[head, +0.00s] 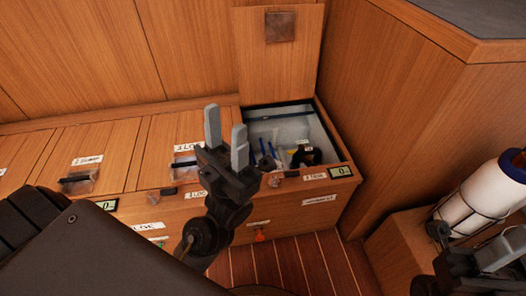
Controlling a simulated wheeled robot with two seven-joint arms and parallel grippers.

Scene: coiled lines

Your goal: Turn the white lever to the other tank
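I cannot make out a white lever for certain in the head view. An open compartment (330,150) in the wooden bench has its lid (277,65) raised against the back. Small blue, white and black items lie inside, too small to tell apart. My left gripper (226,138) is in front of the compartment's left side, fingers pointing up, spread apart with nothing between them. It hides part of the bench front. My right gripper (492,256) is at the lower right corner, partly cut off, below a white cylinder.
Closed lids with labels (87,160) run along the bench to the left. Small displays (341,172) and an orange-red item (260,236) are on its front. Striped floor (305,262) shows below.

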